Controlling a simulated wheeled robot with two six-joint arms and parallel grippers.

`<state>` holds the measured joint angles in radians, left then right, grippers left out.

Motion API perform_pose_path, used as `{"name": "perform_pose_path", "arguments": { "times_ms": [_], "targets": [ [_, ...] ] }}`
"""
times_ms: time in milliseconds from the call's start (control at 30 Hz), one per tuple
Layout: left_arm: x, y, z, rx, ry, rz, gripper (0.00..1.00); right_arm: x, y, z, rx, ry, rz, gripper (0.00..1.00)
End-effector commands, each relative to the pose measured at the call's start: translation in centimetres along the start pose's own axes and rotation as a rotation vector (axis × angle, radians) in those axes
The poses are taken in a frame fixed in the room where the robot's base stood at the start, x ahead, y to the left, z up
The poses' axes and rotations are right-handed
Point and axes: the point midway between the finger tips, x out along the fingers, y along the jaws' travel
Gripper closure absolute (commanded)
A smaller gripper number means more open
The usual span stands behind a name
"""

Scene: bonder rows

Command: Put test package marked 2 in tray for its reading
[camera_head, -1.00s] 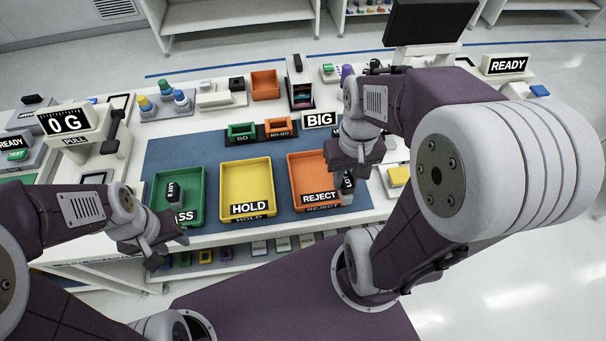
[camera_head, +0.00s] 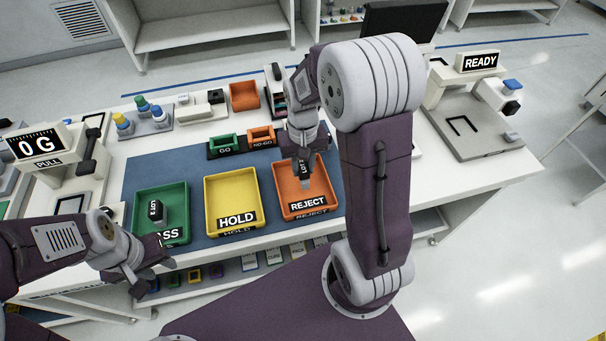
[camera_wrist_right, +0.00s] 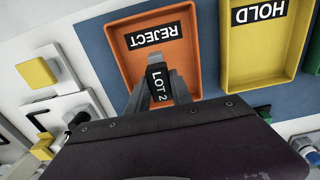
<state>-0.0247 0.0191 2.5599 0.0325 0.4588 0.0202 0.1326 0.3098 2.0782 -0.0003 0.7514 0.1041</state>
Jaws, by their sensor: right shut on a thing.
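A dark package marked LOT 2 (camera_wrist_right: 158,83) is between the fingers of my right gripper (camera_wrist_right: 160,97). In the head view the package (camera_head: 304,172) is over the orange REJECT tray (camera_head: 328,206); I cannot tell whether it touches the tray floor. My right gripper (camera_head: 303,165) is shut on it. The yellow HOLD tray (camera_head: 208,198) is empty.
A pull gauge (camera_head: 60,150) reading 0 G stands at the left. Small GO (camera_head: 224,144) and NO-GO (camera_head: 262,138) bins sit behind the trays. A READY station (camera_head: 480,62) stands at the right. The blue mat around the trays has free room.

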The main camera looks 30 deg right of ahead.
Motion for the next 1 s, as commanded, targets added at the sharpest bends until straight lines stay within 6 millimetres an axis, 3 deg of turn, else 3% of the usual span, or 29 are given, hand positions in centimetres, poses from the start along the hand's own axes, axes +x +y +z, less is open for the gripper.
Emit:
{"name": "perform_pose_path", "arguments": {
  "times_ms": [233, 667, 700, 733, 1000],
  "targets": [
    [0.4, 0.0, 0.1, 0.000, 0.000, 0.000, 0.64, 3.7, 0.0, 0.2, 0.000, -0.005, 0.000, 1.00],
    [0.7, 0.0, 0.1, 0.000, 0.000, 0.000, 0.64, 4.5, 0.0, 0.1, -0.001, -0.001, 0.000, 1.00],
    [0.6, 0.0, 0.1, 0.000, 0.000, 0.000, 0.64, 4.3, 0.0, 0.1, -0.001, -0.001, 0.000, 0.62],
    [0.6, 0.0, 0.1, 0.000, 0.000, 0.000, 0.64, 4.3, 0.0, 0.1, -0.001, -0.001, 0.000, 0.54],
    [0.6, 0.0, 0.1, 0.000, 0.000, 0.000, 0.64, 4.3, 0.0, 0.1, -0.001, -0.001, 0.000, 0.52]
  ]
}}
